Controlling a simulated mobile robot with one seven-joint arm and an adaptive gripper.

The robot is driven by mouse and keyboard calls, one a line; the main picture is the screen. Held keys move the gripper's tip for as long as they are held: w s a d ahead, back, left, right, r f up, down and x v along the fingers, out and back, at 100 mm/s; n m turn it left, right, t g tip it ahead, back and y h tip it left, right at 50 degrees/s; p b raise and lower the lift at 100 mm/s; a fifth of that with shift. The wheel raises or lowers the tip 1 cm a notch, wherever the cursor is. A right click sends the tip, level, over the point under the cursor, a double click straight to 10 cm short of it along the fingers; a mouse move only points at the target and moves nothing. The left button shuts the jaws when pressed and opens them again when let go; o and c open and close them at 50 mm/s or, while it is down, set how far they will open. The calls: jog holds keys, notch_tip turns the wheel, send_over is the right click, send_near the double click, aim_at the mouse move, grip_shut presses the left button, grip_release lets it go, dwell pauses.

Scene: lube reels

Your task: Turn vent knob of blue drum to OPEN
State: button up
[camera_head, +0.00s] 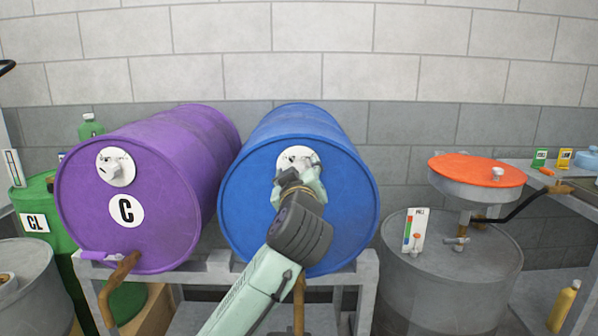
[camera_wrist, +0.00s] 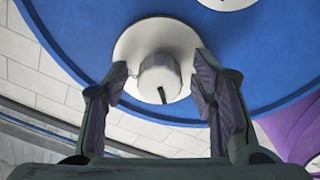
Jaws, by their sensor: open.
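The blue drum (camera_head: 243,205) lies on its side on a grey rack, its round end facing me. Its vent knob (camera_wrist: 160,78) is a grey-white round knob with a dark mark, in the middle of a pale round plate (camera_wrist: 135,40). My gripper (camera_wrist: 161,84) is open, with one finger on each side of the knob. Small gaps seem to show between fingers and knob; whether the tips touch the plate I cannot tell. In the head view my gripper (camera_head: 300,172) covers most of the plate and hides the knob.
A purple drum (camera_head: 185,215) marked C lies beside it on the rack (camera_head: 340,278), with its own vent plate (camera_head: 116,167). At right stands a grey drum (camera_head: 450,270) with an orange-topped funnel (camera_head: 478,170). A grey block wall is behind.

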jog(key=shift+c, duration=0.4)
jog(key=c, duration=1.1)
